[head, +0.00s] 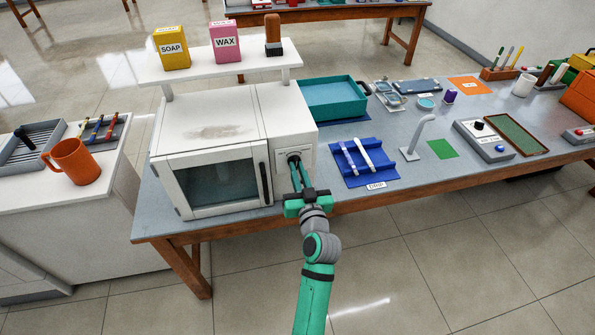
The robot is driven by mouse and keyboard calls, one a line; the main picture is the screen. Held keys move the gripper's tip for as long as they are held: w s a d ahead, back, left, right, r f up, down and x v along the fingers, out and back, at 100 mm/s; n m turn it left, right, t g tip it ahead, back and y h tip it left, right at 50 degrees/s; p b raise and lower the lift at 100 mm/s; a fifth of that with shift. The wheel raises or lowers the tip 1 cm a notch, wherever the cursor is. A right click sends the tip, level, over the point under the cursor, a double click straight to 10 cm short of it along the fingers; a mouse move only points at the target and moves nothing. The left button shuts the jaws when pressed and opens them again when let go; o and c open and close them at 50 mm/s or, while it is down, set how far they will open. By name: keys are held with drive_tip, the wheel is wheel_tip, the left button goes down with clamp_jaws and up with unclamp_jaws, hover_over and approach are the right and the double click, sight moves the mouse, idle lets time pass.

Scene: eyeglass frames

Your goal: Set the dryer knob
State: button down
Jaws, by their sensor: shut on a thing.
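The dryer (212,155) is a white box with a dark window door on the left and a control panel on the right side of its front. The dryer knob (294,158) is a small dark knob on that panel, largely covered by my fingers. My gripper (296,165) reaches up from below, and its green fingertips are at the panel, closed on the knob. The knob's pointer and markings cannot be made out.
A white shelf above the dryer bears a yellow SOAP box (172,47), a pink WAX box (225,41) and a brown-handled stamp or brush (273,36). Right of my gripper lies a blue drip rack (364,177); behind it stands a teal tray (333,112). An orange mug (74,161) stands left.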

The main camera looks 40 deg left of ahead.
drive_tip(key=shift+f+m, duration=0.15)
drive_tip(key=shift+m, duration=1.7)
drive_tip(key=shift+f+m, duration=0.1)
drive_tip(key=shift+m, duration=1.75)
drive_tip(key=shift+a, duration=0.1)
drive_tip(key=c, duration=1.8)
unclamp_jaws()
drive_tip(key=shift+r, duration=0.1)
drive_tip(key=v, duration=1.1)
drive_tip(key=shift+w, duration=0.1)
